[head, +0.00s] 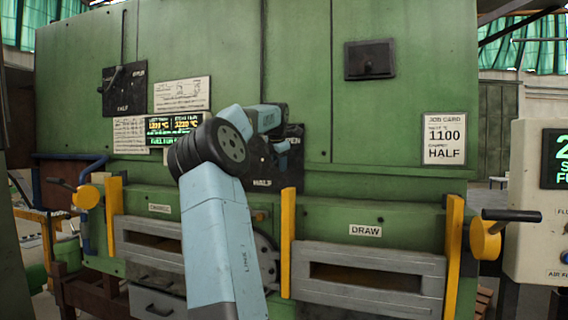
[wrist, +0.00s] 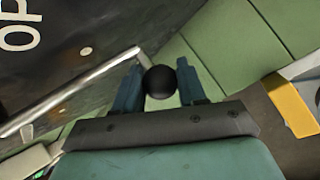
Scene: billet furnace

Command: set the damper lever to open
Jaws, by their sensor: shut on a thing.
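The damper lever shows in the wrist view as a bare metal rod (wrist: 75,93) ending in a round black knob (wrist: 161,82). My gripper (wrist: 158,74) has its two fingers on either side of the knob and is shut on it. The black lever plate (wrist: 70,35) behind the rod carries white letters reading "OP", the rest cut off. In the head view my gripper (head: 283,142) is in front of the centre plate (head: 286,178), which reads "HALF" low down. My arm hides most of that plate and the lever there.
Another black plate with a lever (head: 124,88) is at upper left. A job card (head: 444,138) reads 1100 and HALF. The DRAW door (head: 368,276) is low right, beside yellow posts (head: 453,255) and a black-handled yellow knob (head: 487,239). A control box (head: 540,205) stands far right.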

